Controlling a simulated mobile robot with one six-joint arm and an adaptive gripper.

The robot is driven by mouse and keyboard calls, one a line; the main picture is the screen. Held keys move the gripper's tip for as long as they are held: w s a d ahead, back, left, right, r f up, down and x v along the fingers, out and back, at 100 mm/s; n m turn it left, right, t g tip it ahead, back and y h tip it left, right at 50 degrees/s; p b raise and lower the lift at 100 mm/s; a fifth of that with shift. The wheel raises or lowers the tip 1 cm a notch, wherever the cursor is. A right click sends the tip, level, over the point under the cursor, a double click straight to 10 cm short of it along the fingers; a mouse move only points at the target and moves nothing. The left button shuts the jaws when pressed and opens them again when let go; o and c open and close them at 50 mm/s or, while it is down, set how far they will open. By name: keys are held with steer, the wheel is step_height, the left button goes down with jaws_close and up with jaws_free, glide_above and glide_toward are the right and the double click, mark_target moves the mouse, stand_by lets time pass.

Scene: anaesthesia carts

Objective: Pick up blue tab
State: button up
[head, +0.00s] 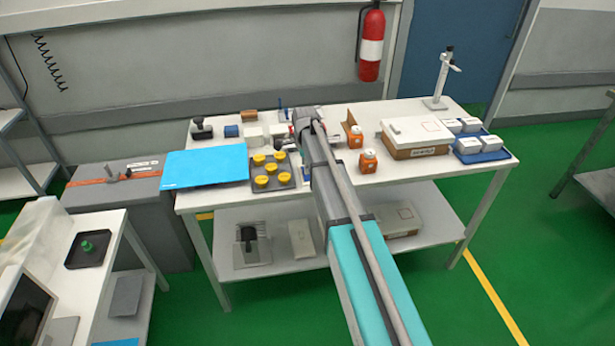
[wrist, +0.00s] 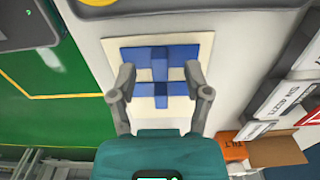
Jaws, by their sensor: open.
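My gripper (wrist: 159,76) is open, with one finger on each side of this blue piece and a gap on both sides. I cannot tell how high the fingertips are above the plate. In the head view, my arm hides most of this spot on the white table (head: 340,186).
Left of my arm are a tray of yellow-capped pots (head: 272,172) and a light-blue sheet (head: 205,166). To the right are orange bottles (head: 368,161), a white-topped box (head: 417,134) and a blue tray (head: 483,157) of white boxes. An orange box (wrist: 234,150) is near the right finger.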

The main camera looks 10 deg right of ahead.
steer(key=shift+f+b, duration=0.55)
steer(key=shift+f, duration=0.3)
jaws_close()
